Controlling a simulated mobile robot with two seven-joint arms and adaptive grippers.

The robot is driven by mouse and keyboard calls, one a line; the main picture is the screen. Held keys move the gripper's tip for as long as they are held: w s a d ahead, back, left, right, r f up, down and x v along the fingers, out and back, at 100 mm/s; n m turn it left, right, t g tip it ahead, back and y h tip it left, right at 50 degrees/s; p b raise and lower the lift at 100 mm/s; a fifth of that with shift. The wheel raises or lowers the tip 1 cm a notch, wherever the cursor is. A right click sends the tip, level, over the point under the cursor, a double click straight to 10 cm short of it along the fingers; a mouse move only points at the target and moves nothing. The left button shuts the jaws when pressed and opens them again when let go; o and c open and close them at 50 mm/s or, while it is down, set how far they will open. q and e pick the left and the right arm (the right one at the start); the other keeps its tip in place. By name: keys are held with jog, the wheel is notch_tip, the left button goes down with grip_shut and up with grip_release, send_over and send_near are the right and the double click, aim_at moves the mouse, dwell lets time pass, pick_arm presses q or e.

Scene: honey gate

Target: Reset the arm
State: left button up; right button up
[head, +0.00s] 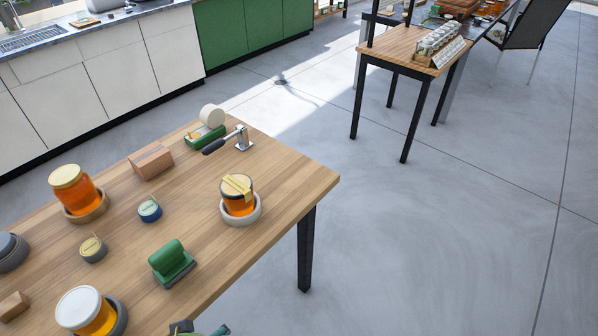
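Neither of my arms nor grippers shows clearly in the head view. A dark and green piece (200,329) is cut off by the bottom edge, and I cannot tell what it is. The wooden table (205,205) in front holds honey jars. One amber jar (237,199) with a yellow strip over its lid sits in a pale round dish near the right edge. Another jar (76,190) with a yellow lid stands in a brown dish at the left. A white-lidded jar (88,311) is at the lower left, by a dark dish.
Open grey floor (430,240) lies right. A smaller table (400,43) with a jar rack stands behind.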

pick_arm(q)
notch_tip(320, 180, down, 20)
jog(key=s+g, duration=0.1)
jog(key=s, duration=0.1)
jog(key=s+a+f+g, duration=0.1)
jog(key=s+a+f, duration=0.1)
jog(key=s+f, duration=1.2)
jog(key=shift+s+a+f, duration=0.3)
jog(key=shift+s, duration=0.3)
